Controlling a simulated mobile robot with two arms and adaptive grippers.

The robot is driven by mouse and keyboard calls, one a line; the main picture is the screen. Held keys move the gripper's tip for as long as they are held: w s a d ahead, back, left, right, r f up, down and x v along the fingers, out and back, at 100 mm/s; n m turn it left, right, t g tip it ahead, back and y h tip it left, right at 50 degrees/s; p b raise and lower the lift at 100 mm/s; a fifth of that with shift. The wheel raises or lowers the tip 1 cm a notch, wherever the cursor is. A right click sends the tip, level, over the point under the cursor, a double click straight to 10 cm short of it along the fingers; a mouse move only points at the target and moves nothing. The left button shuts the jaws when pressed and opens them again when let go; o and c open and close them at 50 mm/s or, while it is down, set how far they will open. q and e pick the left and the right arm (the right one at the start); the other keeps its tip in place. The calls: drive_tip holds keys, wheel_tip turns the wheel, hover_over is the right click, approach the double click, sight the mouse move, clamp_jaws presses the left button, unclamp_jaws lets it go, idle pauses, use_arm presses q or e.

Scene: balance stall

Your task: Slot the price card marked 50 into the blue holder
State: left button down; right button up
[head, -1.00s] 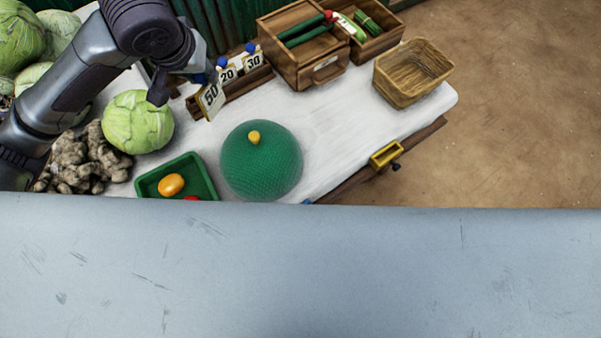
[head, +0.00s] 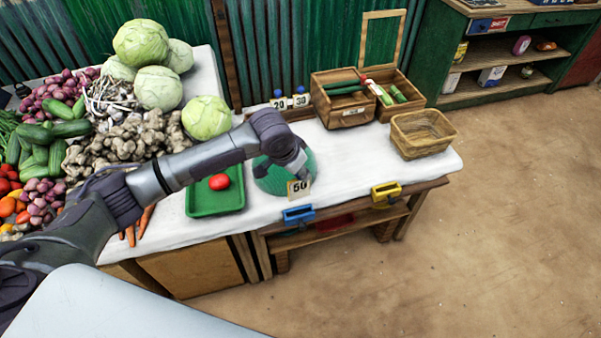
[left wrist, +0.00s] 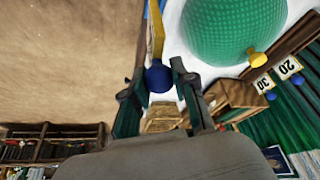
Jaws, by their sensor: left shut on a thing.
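The price card marked 50 (head: 299,190) hangs upright below my left gripper (head: 301,170), its number facing the head camera. In the left wrist view the fingers (left wrist: 157,84) are shut on the card's dark blue knob (left wrist: 158,76), and the card (left wrist: 156,35) shows nearly edge-on. The blue holder (head: 298,215) is fixed at the table's front edge. In the head view the card appears just above it, with a small gap; depth is hard to judge. My right gripper is not in view.
A green dome (head: 268,180) stands close behind the card. A green tray (head: 212,204) with a red vegetable is left of it. A yellow holder (head: 386,193) is on the edge to the right. Cards 20 (head: 279,103) and 30 (head: 301,100) stand at the back.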

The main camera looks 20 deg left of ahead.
sight(298, 188)
use_arm(q)
drive_tip(key=shift+m+h, duration=0.3)
drive_tip(key=shift+m, duration=0.3)
drive_tip(key=f, duration=0.1)
drive_tip(key=w+f+b, duration=0.1)
drive_tip(key=f, duration=0.1)
drive_tip(key=w+a+f+b, duration=0.1)
drive_tip(key=f, duration=0.1)
drive_tip(key=shift+f, duration=0.25)
wheel_tip(298, 188, down, 3)
drive_tip(key=b, duration=0.4)
drive_tip(key=shift+f, duration=0.2)
drive_tip(key=shift+f+b, duration=0.25)
drive_tip(key=shift+b, duration=0.05)
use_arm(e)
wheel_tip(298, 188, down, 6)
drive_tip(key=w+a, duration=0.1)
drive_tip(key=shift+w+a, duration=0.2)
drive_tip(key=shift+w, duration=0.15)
use_arm(q)
drive_tip(key=shift+f, duration=0.3)
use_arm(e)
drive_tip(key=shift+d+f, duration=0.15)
